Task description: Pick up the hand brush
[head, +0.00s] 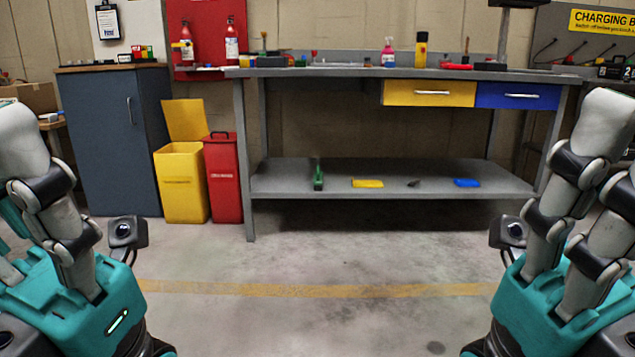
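A small green object (319,177) stands on the lower shelf (290,187) of the workbench, left of its middle. It is long and narrow and looks like a hand brush, but it is too small to be sure. A flat yellow item (367,184), a small dark item (413,183) and a flat blue item (466,183) lie to its right on the same shelf. Parts of my two arms show at the left and right edges of the head view, well short of the bench. Neither gripper is in view.
The workbench top (350,73) holds several bottles and small parts above the yellow drawer (430,93) and blue drawer (517,96). A yellow bin (182,185), a red bin (223,180) and a blue cabinet (112,140) stand left. The floor before the bench is clear.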

